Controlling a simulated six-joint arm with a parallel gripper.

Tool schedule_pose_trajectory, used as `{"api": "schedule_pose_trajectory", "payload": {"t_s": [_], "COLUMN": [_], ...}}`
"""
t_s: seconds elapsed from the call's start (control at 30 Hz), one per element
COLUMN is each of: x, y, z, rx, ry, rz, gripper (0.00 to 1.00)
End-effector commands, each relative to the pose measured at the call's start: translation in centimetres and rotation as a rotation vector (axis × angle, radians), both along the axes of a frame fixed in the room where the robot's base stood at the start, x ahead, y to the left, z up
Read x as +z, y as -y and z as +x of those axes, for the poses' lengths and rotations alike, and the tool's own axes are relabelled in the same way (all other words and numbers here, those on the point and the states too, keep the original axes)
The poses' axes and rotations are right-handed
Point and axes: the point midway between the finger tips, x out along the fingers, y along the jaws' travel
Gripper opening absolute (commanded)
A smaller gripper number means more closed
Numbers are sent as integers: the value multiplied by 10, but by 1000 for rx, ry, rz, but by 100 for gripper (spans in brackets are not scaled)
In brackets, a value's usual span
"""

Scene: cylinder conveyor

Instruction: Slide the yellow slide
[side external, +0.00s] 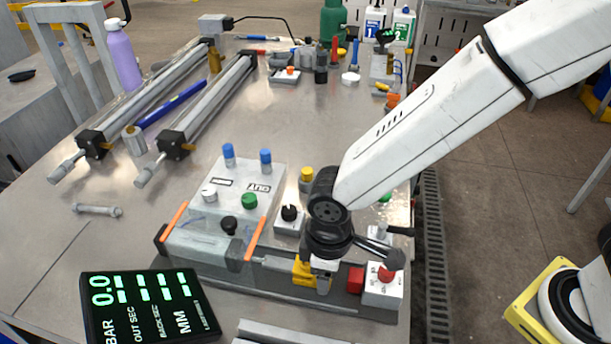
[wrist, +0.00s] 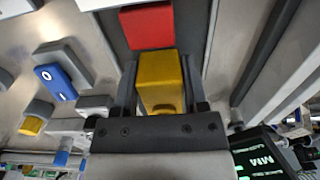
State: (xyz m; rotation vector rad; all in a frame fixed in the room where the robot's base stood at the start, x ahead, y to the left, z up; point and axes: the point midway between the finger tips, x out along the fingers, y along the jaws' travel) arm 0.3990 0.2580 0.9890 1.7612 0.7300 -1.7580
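The yellow slide (side external: 303,271) sits in the grey channel at the front of the bench. My gripper (side external: 322,283) is down at it, and partly hides it in the side external view. In the wrist view, the yellow slide (wrist: 161,80) lies between my two dark fingers (wrist: 160,92), one along each side. The fingers look very close to its sides; I cannot tell whether they press on it. A red block (side external: 355,280) stands in the same channel to the right of the slide; it also shows beyond the slide in the wrist view (wrist: 147,26).
A white box with a red button (side external: 385,277) stands at the channel's right end, close to my wrist. A clear cover with orange edges (side external: 212,243) is at the left. Behind are a knob panel (side external: 240,183) and two long cylinders (side external: 205,108). A black display (side external: 150,306) stands in front.

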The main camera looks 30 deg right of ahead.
Motion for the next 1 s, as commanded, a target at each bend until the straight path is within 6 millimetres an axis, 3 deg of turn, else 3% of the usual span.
{"api": "schedule_pose_trajectory", "payload": {"t_s": [0.03,0.13,0.17,0.47,1.0], "x": [0,0,0,0,0], "y": [0,0,0,-2,-26], "z": [0,0,0,2,26], "rx": [0,0,0,0,-1], "ry": [0,0,0,1,1], "rz": [0,0,0,1,1], "gripper": [37,6,0,0,0]}}
